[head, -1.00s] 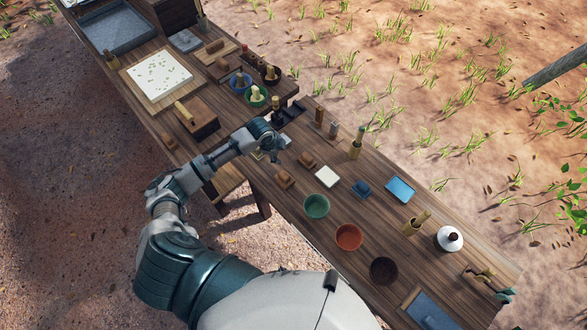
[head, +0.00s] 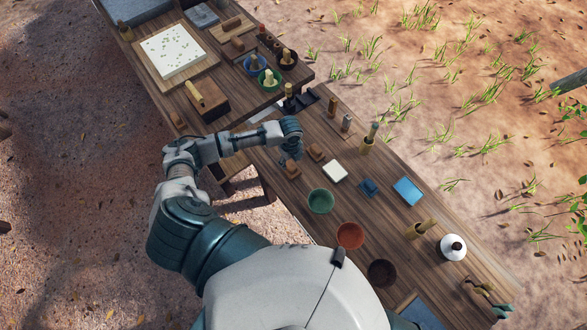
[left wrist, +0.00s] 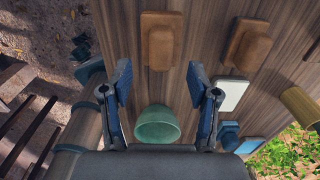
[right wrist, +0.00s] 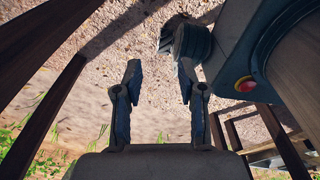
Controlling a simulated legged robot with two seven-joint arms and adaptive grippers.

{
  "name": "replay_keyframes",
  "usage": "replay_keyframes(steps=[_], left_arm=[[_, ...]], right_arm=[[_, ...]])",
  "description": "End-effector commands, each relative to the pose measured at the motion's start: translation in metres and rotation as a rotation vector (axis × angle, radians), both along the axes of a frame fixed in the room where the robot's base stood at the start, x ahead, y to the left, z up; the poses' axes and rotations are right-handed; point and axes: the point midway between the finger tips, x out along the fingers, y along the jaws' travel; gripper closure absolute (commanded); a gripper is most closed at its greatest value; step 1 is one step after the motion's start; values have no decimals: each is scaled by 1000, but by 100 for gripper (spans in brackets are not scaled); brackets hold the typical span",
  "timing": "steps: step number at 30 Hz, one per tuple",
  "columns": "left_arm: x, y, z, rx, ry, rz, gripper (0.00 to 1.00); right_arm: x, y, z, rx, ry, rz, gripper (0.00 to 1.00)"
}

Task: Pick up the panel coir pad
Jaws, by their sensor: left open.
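Two brown block-like pads lie on the wooden table: one (head: 293,169) beside my left gripper and another (head: 316,152) just behind it to the right. Both also show in the left wrist view, the nearer one (left wrist: 160,42) ahead between the fingers and the other (left wrist: 246,47) to the right. I cannot tell which is the panel coir pad. My left gripper (left wrist: 160,82) is open and empty, above the table and apart from the pads. My right gripper (right wrist: 159,72) is open and empty over the ground beside the table; the head view does not show it.
A green bowl (head: 320,201), orange bowl (head: 350,235) and dark bowl (head: 382,273) line the table's near side. A white block (head: 334,172), blue block (head: 369,188) and blue tray (head: 408,191) lie to the right.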

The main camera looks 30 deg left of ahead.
Motion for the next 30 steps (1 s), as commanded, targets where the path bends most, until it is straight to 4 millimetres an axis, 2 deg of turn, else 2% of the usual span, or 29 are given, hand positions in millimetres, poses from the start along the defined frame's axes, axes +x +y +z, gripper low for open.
replay_keyframes(steps=[4, 12, 20, 23, 27, 28, 30], left_arm=[[0, -2, -12, 0, 0, 2, 40], [4, -11, -48, 9, 0, 1, 40], [4, -9, -53, 8, -2, 1, 40], [3, -6, -53, 5, -2, 1, 60], [3, -4, -54, 3, -1, 1, 95], [3, -4, -54, 2, -1, 1, 100], [3, -3, -55, 2, 0, 1, 100]], right_arm=[[0, 0, 3, 1, -1, 0, 60], [0, 6, 7, 7, 0, 0, 60], [0, -1, 6, 0, -1, 3, 60], [0, -7, 6, -6, -1, 4, 60], [0, -12, 6, -14, -1, 6, 60], [0, -13, 6, -14, -1, 6, 60], [0, -12, 6, -13, -1, 5, 60]])
